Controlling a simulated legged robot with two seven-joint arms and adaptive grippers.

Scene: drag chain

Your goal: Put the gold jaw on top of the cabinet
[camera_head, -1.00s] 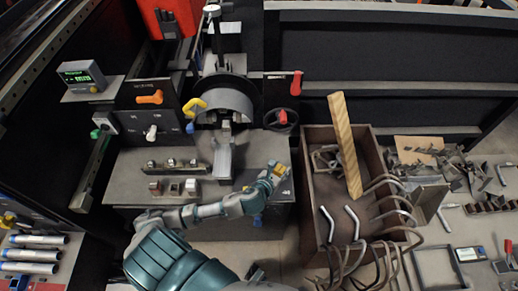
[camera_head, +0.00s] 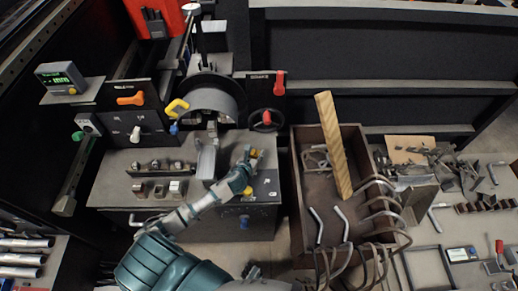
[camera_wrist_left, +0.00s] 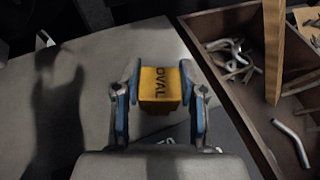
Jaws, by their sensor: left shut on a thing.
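The gold jaw (camera_wrist_left: 160,88), a yellow-gold block marked "OVAL", sits between the fingers of my left gripper (camera_wrist_left: 160,100) in the left wrist view. The gripper is shut on it from both sides. In the head view the left gripper (camera_head: 251,156) and a small yellow patch of the jaw (camera_head: 255,153) appear over the right part of the grey cabinet top (camera_head: 112,185). The cabinet top also shows in the wrist view (camera_wrist_left: 90,75) below the jaw. I cannot tell the exact height between jaw and surface. My right gripper is not in view.
Several small metal blocks (camera_head: 158,189) stand on the cabinet top at left. A chuck-like machine (camera_head: 210,100) rises behind. Right of the cabinet is an open brown crate (camera_head: 298,190) with a wooden plank (camera_head: 333,145) and bent pipes. Bare cabinet top shows near the gripper.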

